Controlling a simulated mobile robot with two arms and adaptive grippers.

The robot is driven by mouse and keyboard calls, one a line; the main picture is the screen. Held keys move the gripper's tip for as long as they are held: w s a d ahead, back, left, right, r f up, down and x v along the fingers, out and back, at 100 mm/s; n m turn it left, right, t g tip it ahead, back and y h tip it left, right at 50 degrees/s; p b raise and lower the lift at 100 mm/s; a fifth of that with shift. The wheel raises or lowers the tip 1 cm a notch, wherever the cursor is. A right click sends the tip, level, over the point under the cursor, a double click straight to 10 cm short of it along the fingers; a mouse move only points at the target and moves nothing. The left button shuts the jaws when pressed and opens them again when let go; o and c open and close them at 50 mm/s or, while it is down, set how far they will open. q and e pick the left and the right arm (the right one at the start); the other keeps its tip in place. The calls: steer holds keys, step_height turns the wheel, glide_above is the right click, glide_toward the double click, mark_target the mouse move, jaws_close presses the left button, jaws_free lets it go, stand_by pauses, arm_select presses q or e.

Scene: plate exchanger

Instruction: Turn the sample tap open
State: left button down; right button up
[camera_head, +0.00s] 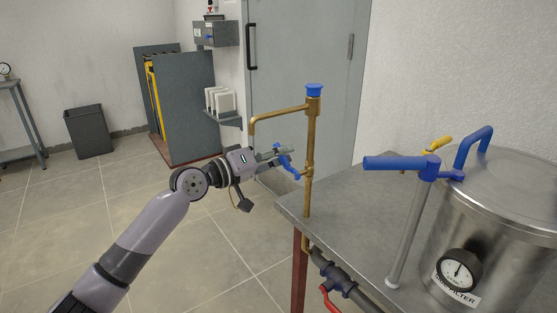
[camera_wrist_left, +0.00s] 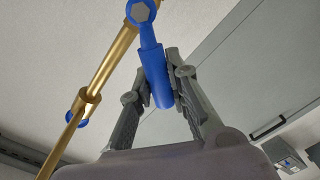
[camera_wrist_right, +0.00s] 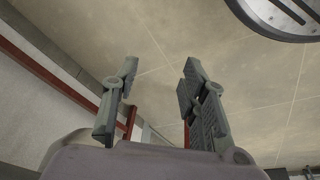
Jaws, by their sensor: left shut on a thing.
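The sample tap is a blue lever (camera_head: 288,163) on an upright brass pipe (camera_head: 311,140) at the corner of the metal table. My left gripper (camera_head: 284,152) is at the lever, reaching in from the left. In the left wrist view the blue lever (camera_wrist_left: 158,78) sits between the two fingers of my left gripper (camera_wrist_left: 160,85), which are shut on its end.
A steel filter vessel (camera_head: 500,200) with a gauge (camera_head: 461,270) stands on the metal table (camera_head: 360,195). A red-handled valve (camera_head: 333,285) is below the table edge. Open floor lies left.

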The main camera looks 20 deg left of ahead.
mark_target(288, 162)
arm_select(q)
steer(key=m, duration=0.2)
steer(key=s+d+r+m, duration=0.1)
steer(key=shift+d+r+m, duration=0.1)
steer(key=shift+d+m, duration=0.05)
steer(key=shift+m, duration=0.25)
steer(key=m, duration=0.1)
steer(key=d+m, duration=0.1)
steer(key=shift+s+r+m, duration=0.3)
steer(key=shift+s, duration=0.1)
steer(key=shift+s+d+r+m+p, duration=0.1)
steer(key=shift+s+d+m+p, duration=0.25)
steer(key=shift+m, duration=0.65)
steer(key=shift+s+d+m+p, duration=0.2)
steer(key=shift+d+m, duration=0.25)
steer(key=shift+m, duration=0.55)
arm_select(e)
steer(key=shift+s+x, duration=0.15)
steer(key=shift+x, duration=0.65)
steer(key=shift+s+x, duration=0.15)
steer(key=shift+x, duration=0.7)
steer(key=shift+a+f, duration=0.1)
steer(key=shift+f, duration=0.05)
arm_select(q)
steer(key=c, duration=1.6)
jaws_free()
steer(key=shift+o, duration=0.6)
steer(key=shift+r, duration=0.1)
